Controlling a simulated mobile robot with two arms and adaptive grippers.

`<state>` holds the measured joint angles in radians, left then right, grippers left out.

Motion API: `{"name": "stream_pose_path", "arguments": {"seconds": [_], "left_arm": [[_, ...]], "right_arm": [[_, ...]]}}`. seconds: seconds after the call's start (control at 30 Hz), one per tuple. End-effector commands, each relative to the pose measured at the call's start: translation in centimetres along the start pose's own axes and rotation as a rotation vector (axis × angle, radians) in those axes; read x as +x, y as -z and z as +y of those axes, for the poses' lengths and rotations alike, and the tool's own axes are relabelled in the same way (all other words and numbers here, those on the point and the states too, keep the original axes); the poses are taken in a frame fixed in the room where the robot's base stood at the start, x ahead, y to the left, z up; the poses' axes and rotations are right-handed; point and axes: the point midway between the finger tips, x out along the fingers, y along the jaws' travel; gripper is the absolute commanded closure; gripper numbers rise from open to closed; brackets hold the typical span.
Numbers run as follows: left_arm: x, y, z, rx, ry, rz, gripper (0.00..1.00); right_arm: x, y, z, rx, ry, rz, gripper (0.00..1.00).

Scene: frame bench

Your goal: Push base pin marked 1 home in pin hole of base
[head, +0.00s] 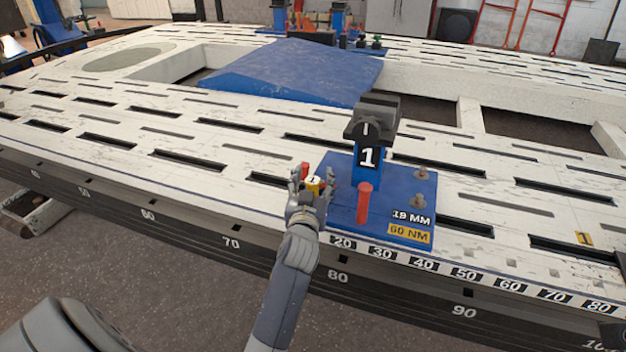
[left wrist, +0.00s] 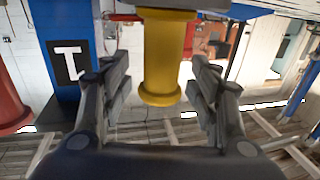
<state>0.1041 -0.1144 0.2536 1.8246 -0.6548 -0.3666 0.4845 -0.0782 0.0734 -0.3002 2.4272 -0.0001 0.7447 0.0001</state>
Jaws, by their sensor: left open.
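The base (head: 345,225) is a blue plate on the white bench, with a blue post marked 1 (head: 367,157) and a dark clamp head on top. The base pin (head: 314,186), yellow with what looks like a small 1 label, is at the plate's left side. My left gripper (head: 311,180) is around it. In the left wrist view the yellow pin (left wrist: 167,60) is between the two open fingers (left wrist: 165,85), with a gap visible on each side. Its pin hole and how deep it sits are hidden. My right gripper is not in view.
A red handle (head: 364,203) stands in front of the post. Two bolts (head: 421,174) rise on the plate's right side, near the 19 MM and 60 NM labels. A blue ramp-like panel (head: 290,72) lies behind. Slotted bench top to the left is clear.

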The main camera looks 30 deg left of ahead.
Motion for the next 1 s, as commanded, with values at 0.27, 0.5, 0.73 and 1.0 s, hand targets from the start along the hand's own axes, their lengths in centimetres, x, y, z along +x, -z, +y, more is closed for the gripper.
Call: {"name": "stream_pose_path", "arguments": {"seconds": [0.27,0.5,0.73,1.0], "left_arm": [[0.0,2.1,0.0,0.001,0.0,0.004,0.44],[0.1,6.9,0.0,0.0,0.0,0.005,0.44],[0.0,9.6,0.0,0.0,0.0,0.002,0.44],[0.0,10.0,0.0,0.001,0.0,-0.001,0.44]], "right_arm": [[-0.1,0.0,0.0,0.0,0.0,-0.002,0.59],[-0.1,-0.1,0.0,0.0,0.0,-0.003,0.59],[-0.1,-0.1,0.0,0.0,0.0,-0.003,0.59],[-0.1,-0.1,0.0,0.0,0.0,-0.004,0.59]]}}
